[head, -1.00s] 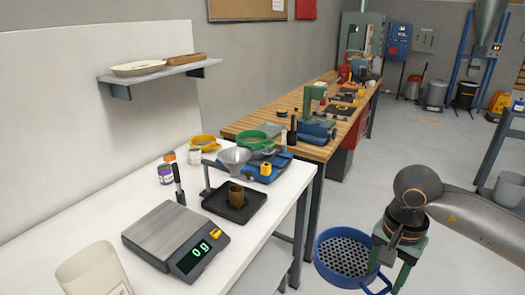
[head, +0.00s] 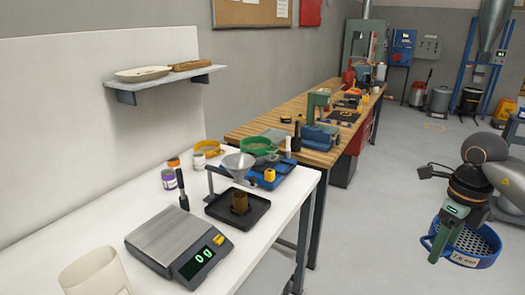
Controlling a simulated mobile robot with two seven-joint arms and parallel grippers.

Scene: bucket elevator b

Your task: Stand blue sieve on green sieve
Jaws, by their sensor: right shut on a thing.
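The blue sieve (head: 490,243) has a round rim, a dark perforated bottom and a white label. It hangs over the floor at the lower right. My right gripper (head: 438,249), with green fingers, is shut on the left side of its rim. The green sieve (head: 249,143) stands at the far end of the white table, behind the funnel and partly hidden by it. The blue sieve is far to the right of it, well apart. My left gripper is not in view.
On the white table (head: 150,212) are a scale (head: 172,243), a funnel (head: 239,163) over a dark tray (head: 252,213), a blue tray (head: 281,176) and a yellow sieve (head: 207,146). A wooden workbench (head: 317,155) stands behind. The floor between table and gripper is clear.

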